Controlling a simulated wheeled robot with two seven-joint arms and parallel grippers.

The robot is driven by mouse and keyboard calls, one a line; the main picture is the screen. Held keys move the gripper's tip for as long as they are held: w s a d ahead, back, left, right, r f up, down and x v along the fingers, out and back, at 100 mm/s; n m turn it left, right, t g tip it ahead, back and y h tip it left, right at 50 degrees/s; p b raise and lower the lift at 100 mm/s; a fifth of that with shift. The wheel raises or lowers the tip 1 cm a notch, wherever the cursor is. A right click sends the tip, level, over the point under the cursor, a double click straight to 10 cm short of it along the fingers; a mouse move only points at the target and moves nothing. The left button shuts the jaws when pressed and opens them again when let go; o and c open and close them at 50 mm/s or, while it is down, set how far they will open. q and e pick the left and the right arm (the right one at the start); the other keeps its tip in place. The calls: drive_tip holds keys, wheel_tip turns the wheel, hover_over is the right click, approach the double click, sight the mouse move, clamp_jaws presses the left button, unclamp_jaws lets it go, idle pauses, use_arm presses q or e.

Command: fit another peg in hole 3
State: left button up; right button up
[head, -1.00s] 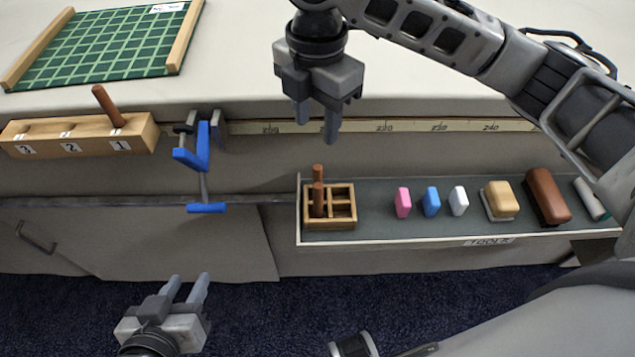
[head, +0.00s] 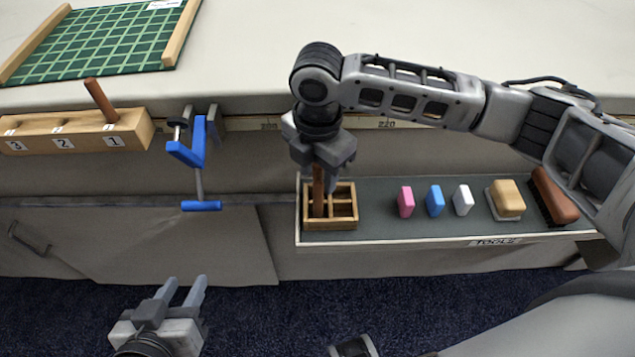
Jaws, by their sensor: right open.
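The wooden block with holes numbered 3, 2 and 1 (head: 88,135) is at the left on the table's front edge. One brown peg (head: 100,100) stands tilted in hole 1; no peg shows in holes 2 and 3. A divided wooden box (head: 343,222) in the tool tray holds brown peg stock (head: 318,200) upright in its left side. My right gripper (head: 325,183) is open, pointing down over the box, its fingers at the upper part of a peg and partly hiding it. My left gripper (head: 182,292) is open and empty, low over the carpet.
The tool tray (head: 385,228) also holds a pink block (head: 406,202), a blue block (head: 435,201), a white block (head: 463,201), a tan sponge-like block (head: 507,199) and a brown brush (head: 553,196). A blue clamp (head: 198,150) stands between the numbered block and the tray. A green gridded board lies behind (head: 100,42).

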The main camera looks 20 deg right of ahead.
wheel_tip(320, 180, down, 2)
drive_tip(key=shift+f, duration=0.1)
clamp_jaws()
